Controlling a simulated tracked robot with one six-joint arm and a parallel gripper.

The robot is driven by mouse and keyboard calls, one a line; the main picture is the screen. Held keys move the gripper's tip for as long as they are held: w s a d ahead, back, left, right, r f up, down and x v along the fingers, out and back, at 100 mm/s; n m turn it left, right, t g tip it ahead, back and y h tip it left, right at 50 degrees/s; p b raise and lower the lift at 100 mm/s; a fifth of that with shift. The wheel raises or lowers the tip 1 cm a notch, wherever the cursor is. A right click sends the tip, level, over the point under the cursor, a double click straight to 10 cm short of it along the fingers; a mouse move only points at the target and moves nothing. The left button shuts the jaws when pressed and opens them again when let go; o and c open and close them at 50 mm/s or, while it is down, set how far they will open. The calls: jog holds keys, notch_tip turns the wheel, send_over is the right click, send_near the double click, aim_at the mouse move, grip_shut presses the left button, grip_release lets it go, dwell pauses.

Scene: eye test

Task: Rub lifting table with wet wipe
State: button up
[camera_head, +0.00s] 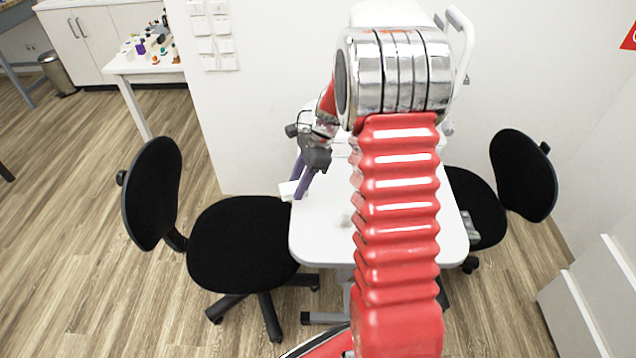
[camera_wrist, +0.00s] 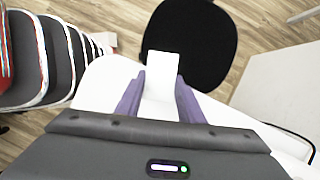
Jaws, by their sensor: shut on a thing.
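The lifting table (camera_head: 318,240) has a white top with rounded corners and stands against the wall; my red arm hides much of it. Its white top also shows in the wrist view (camera_wrist: 98,98). My gripper (camera_head: 298,190) points down at the table's left edge, with purple fingers. In the wrist view my gripper (camera_wrist: 160,80) is shut on a white, flat piece, which I take for the wet wipe (camera_wrist: 163,64). The wipe (camera_head: 287,190) reaches past the table edge, over the black chair seat. I cannot tell whether it touches the tabletop.
A black chair (camera_head: 240,245) stands close to the table's left side, another (camera_head: 522,175) at its right. A small greyish thing (camera_head: 346,220) lies on the tabletop. A side table (camera_head: 150,65) with small items stands back left.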

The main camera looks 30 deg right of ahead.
jog(key=w+a+r+n+g+h, duration=0.1)
jog(key=a+r+n+g+h, duration=0.1)
jog(key=a+n, duration=0.4)
jog(key=a+r+n+g+h, duration=0.2)
jog(key=a+n, duration=0.5)
jog(key=n, duration=0.7)
jog(key=shift+w+n+g, duration=0.4)
jog(key=shift+g, duration=0.4)
jog(key=shift+s, duration=0.1)
